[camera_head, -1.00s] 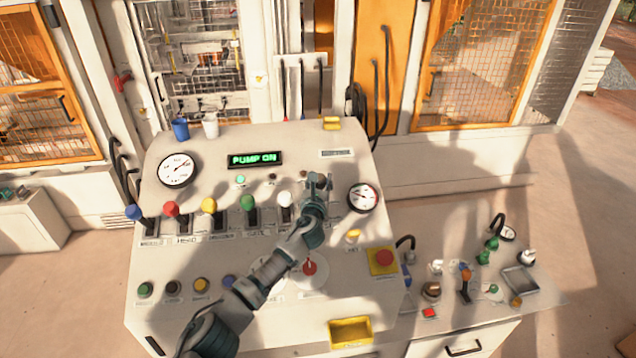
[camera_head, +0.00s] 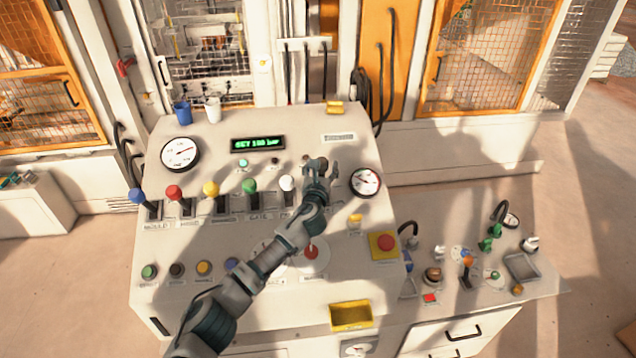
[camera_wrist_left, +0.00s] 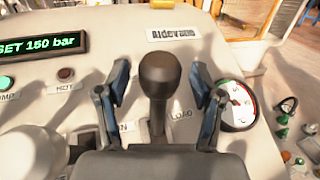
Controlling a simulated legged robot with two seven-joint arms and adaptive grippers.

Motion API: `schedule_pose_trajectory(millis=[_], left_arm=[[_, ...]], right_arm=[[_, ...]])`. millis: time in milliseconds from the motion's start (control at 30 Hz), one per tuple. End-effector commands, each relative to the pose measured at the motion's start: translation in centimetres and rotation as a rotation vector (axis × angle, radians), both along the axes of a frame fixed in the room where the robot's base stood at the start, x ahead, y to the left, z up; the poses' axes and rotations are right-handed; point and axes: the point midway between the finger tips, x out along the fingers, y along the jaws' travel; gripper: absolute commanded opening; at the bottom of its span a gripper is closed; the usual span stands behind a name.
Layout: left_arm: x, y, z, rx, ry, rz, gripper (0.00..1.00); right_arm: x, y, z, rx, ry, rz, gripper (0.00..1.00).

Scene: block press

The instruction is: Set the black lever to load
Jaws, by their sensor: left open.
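The black lever (camera_wrist_left: 159,80) stands upright in the left wrist view, its round knob towards me. My left gripper (camera_wrist_left: 160,100) is open, one finger on each side of the lever, with gaps between fingers and knob. In the head view my left gripper (camera_head: 319,170) is at the right end of the lever row and largely hides the black lever. My right gripper is not in view.
Blue, red, yellow, green and white levers (camera_head: 287,184) stand to the left in the row. A green-lit display (camera_head: 258,144) reads "SET 150 bar". A red button on yellow (camera_head: 385,244) sits lower right.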

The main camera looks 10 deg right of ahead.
Motion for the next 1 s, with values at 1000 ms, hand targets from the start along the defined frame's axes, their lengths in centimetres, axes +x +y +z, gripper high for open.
schedule_pose_trajectory(millis=[1000], left_arm=[[-10.0, 2.9, -0.4, 0.002, 0.006, 0.0, 0.67]], right_arm=[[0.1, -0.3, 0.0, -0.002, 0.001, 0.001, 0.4]])
